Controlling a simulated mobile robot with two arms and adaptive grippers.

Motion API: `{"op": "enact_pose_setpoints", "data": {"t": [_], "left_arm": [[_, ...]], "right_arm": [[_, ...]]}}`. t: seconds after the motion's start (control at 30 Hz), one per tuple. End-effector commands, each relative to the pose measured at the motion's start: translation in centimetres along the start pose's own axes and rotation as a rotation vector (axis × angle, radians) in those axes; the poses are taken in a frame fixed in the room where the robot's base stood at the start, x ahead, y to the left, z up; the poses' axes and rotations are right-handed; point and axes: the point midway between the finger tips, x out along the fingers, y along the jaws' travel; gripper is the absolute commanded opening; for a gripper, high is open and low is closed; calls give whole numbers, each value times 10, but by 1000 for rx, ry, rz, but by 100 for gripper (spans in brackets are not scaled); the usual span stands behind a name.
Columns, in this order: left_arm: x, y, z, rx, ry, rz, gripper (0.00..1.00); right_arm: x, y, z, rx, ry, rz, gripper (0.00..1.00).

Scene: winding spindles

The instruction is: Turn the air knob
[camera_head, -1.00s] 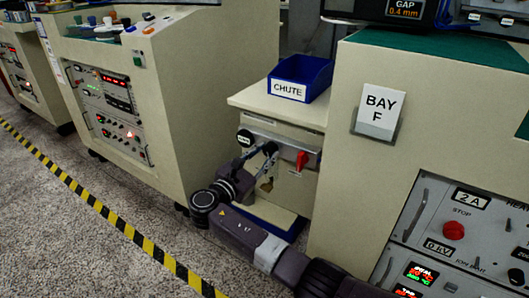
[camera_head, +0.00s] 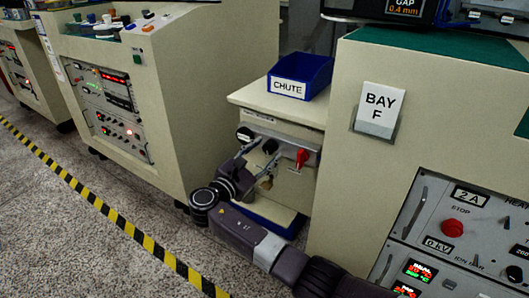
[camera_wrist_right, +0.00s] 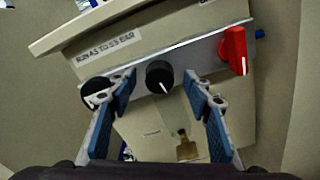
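A grey panel strip on the cream cabinet below the chute bin carries a row of knobs. The head view shows the left black knob (camera_head: 245,134) and the red knob (camera_head: 301,157). I cannot read which one is the air knob. My right gripper (camera_wrist_right: 160,92) is open and empty, its fingertips either side of the middle knob; contact is not visible. My left gripper is out of view.
A blue chute bin (camera_head: 301,76) stands on the cabinet top above the panel. The Bay F cabinet (camera_head: 345,180) stands close on the right, another control cabinet (camera_head: 205,110) on the left. Yellow-black tape (camera_head: 110,211) crosses the floor.

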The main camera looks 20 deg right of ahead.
Motion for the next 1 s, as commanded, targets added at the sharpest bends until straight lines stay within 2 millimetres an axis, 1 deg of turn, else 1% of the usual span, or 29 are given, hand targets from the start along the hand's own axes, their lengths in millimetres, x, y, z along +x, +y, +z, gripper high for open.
{"op": "enact_pose_setpoints", "data": {"t": [0.2,0.27,0.33,0.47,0.6,0.7,0.83,0.9,1.0], "left_arm": [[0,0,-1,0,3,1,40],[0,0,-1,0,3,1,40],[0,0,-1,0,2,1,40],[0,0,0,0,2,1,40],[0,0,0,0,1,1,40],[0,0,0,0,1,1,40],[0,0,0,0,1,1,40],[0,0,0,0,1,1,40],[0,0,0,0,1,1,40]], "right_arm": [[-1,0,0,0,0,1,46],[-4,1,0,1,1,2,46],[-12,1,0,1,1,3,46],[-36,1,-1,1,4,3,46],[-68,1,-1,1,4,3,46],[-88,0,-1,0,4,2,46],[-107,0,-1,0,3,2,46],[-114,0,-1,0,1,1,46],[-119,0,0,0,0,0,46]]}}
